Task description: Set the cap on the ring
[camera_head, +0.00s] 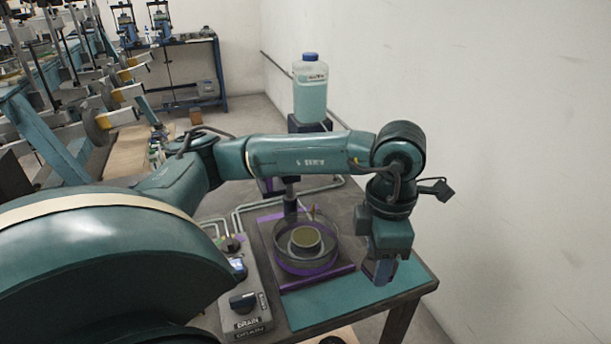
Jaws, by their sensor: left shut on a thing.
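A round metal fixture (276,258) like a shallow bowl sits on a purple-edged plate on the bench. Inside it is a smaller pale ring-shaped piece (306,251) with an olive-coloured middle. I cannot tell for sure which part is the task's ring, and I cannot make out the cap. My left gripper (380,272) points down over the right part of the bench, to the right of the fixture and apart from it. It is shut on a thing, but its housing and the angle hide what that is. My right gripper is out of view.
A control box (246,302) with a dark knob stands left of the fixture. A bottle of pale green liquid (310,92) stands behind. Pipes run behind the fixture. The bench top (345,303) is clear in front, and a white wall rises at right.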

